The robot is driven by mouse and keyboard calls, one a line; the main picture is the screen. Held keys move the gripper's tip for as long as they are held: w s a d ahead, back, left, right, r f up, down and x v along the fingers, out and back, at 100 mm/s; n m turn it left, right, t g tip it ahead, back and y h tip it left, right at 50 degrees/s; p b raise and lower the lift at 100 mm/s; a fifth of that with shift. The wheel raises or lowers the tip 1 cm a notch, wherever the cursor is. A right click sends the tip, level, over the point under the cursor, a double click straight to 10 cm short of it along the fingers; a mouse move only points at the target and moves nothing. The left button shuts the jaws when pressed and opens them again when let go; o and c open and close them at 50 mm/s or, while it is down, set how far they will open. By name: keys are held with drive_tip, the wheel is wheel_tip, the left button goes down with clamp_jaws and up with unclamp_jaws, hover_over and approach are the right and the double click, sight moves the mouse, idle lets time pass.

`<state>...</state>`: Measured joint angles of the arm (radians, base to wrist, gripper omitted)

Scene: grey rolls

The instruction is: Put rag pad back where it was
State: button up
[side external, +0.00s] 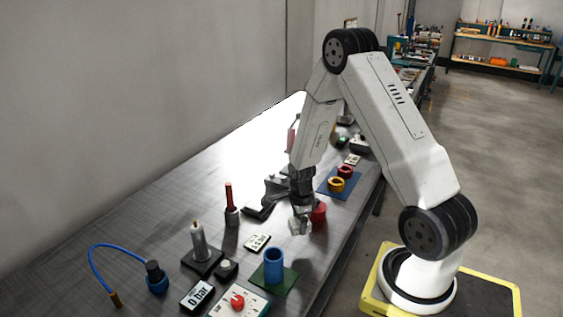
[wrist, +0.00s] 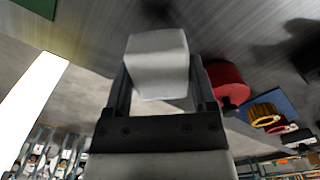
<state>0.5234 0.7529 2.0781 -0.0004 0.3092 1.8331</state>
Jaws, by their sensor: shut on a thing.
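A pale grey block, which I take to be the rag pad (wrist: 158,64), is clamped between the two fingers of my gripper (wrist: 157,82) in the wrist view. In the side view the pad (side external: 299,227) shows small and pale below my gripper (side external: 301,214), over the bench near its front edge. I cannot tell whether it touches the bench top. A red cylinder (side external: 319,213) stands close beside the gripper; in the wrist view it is just right of the right finger (wrist: 229,83). No marked spot for the pad can be made out.
A blue mat (side external: 325,187) with a yellow ring (side external: 337,184) and a red ring (side external: 345,170) lies behind. A blue cup (side external: 274,264) stands on a green mat (side external: 288,281) in front.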

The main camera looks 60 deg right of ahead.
sight(299, 240)
drive_tip(key=shift+f, duration=0.3)
drive_tip(key=shift+f, duration=0.1)
drive_tip(key=shift+f, duration=1.7)
drive_tip(key=shift+f, duration=0.1)
drive_tip(key=o, duration=1.1)
drive_tip(key=shift+r, duration=6.15)
